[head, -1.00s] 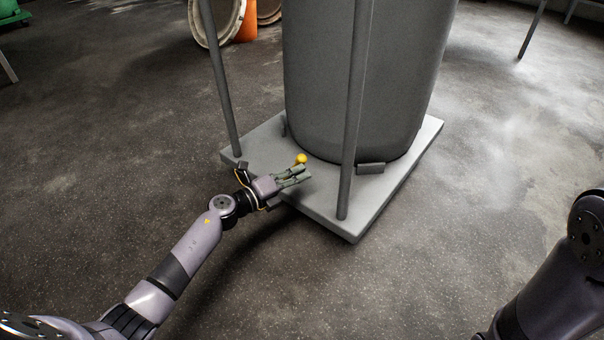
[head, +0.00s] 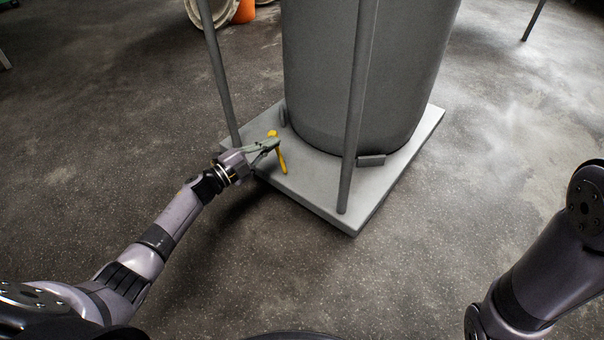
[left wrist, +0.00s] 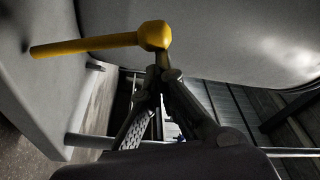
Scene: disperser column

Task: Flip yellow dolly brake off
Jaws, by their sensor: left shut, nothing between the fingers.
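The yellow dolly brake (head: 282,161) is a lever with a rounded knob, on the grey dolly (head: 325,186) near its front left side. In the head view its bar points toward the dolly's front edge. In the left wrist view the brake (left wrist: 88,45) spans from its knob to the left. My left gripper (head: 275,144) is at the knob end of the lever. Its fingers are shut with nothing between them, and the tips (left wrist: 162,62) appear close to or against the knob; contact is unclear. My right gripper is out of view.
A large grey drum (head: 365,75) stands on the dolly. Two upright grey posts (head: 357,110) rise from the dolly, one close to my left gripper. An orange object (head: 244,11) lies at the back. The floor in front is clear.

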